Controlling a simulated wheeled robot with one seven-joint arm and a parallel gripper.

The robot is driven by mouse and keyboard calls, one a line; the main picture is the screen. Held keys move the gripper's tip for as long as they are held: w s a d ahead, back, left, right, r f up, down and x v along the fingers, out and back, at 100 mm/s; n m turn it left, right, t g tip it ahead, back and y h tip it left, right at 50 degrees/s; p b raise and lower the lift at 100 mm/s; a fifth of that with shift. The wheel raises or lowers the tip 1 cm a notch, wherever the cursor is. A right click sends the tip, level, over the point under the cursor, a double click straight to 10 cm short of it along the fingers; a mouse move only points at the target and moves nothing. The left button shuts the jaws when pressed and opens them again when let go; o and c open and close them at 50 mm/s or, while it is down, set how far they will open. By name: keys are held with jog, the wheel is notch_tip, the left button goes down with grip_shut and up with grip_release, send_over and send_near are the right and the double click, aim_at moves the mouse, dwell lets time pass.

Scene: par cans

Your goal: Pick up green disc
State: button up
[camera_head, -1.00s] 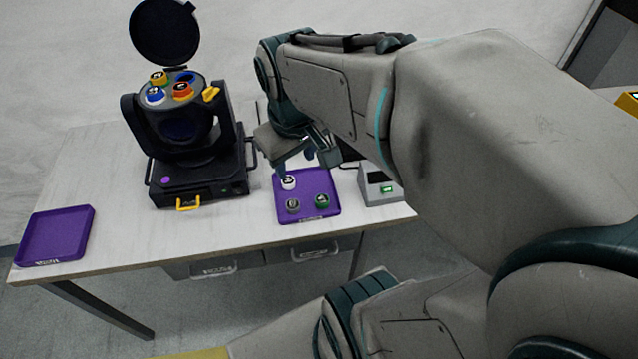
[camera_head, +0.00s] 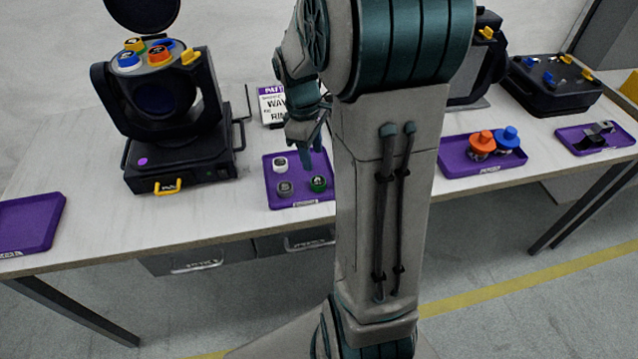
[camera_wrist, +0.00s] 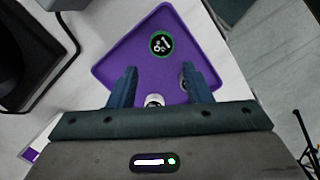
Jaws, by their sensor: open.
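The green disc (camera_head: 318,184) sits at the front right of a purple tray (camera_head: 300,203) on the table. In the wrist view the green disc (camera_wrist: 161,44) lies beyond my fingertips, near the tray's far corner. A white disc (camera_head: 280,164) and a grey disc (camera_head: 285,188) share the tray. My gripper (camera_head: 312,150) is above the back of the tray. In the wrist view my gripper (camera_wrist: 162,85) is open with nothing gripped; the white disc (camera_wrist: 154,100) shows low between the fingers and the grey disc (camera_wrist: 184,82) is partly hidden by the right finger.
A black lamp housing (camera_head: 170,110) with coloured discs on top stands left of the tray. An empty purple tray (camera_head: 30,222) lies far left. Another purple tray (camera_head: 460,168) with orange and blue pieces is right of my arm. A sign (camera_head: 272,105) stands behind.

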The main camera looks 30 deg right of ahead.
aim_at(318, 181)
jog(key=f, duration=0.2)
jog(key=s+f, duration=0.1)
jog(key=f, duration=0.4)
jog(key=shift+s+d+f, duration=0.15)
jog(key=shift+d+f, duration=0.2)
jog(key=shift+f, duration=0.05)
jog(key=c, duration=0.8)
